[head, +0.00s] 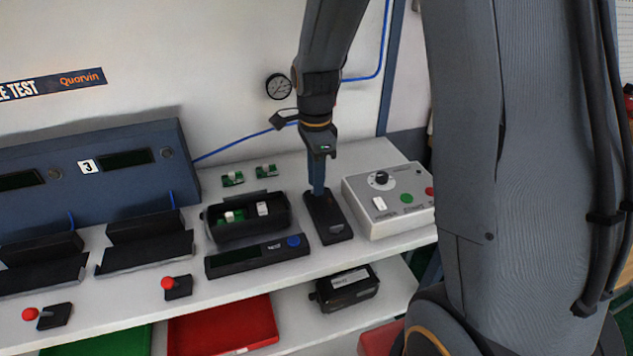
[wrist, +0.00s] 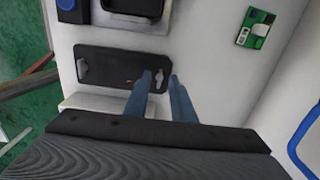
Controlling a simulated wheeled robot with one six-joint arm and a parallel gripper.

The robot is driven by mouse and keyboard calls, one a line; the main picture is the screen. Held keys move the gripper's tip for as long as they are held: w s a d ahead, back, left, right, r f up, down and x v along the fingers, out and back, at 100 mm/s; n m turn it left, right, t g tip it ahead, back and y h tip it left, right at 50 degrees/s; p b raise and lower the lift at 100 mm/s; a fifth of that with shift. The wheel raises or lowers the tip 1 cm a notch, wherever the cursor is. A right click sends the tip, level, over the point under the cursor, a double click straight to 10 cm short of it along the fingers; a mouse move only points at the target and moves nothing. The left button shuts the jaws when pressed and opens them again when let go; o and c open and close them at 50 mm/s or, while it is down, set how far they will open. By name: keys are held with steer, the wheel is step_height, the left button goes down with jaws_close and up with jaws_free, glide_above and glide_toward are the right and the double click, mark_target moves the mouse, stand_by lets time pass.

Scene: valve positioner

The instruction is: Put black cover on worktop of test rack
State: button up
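The black cover (head: 334,231) lies flat on the white worktop (head: 316,178) of the test rack, between the open black housing and the grey control box. In the wrist view the cover (wrist: 115,70) is a long dark plate with a light cut-out near its left end. My gripper (head: 318,192) points down at the cover's far end in the head view. In the wrist view my gripper (wrist: 160,78) has its two blue fingers apart, with a gap between the tips, at the cover's right end. Whether the tips touch the cover cannot be told.
The open black housing (head: 281,221) holds green and white parts. A black panel with a blue button (head: 250,261) lies in front of it. The grey control box (head: 392,199) stands close right. Small green boards (head: 266,171) lie behind. A black device (head: 346,290) is on the lower shelf.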

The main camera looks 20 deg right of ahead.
step_height(320, 180, up, 11)
steer(key=b, duration=0.1)
steer(key=shift+r+b, duration=0.15)
steer(key=shift+b, duration=0.25)
steer(key=shift+d, duration=0.1)
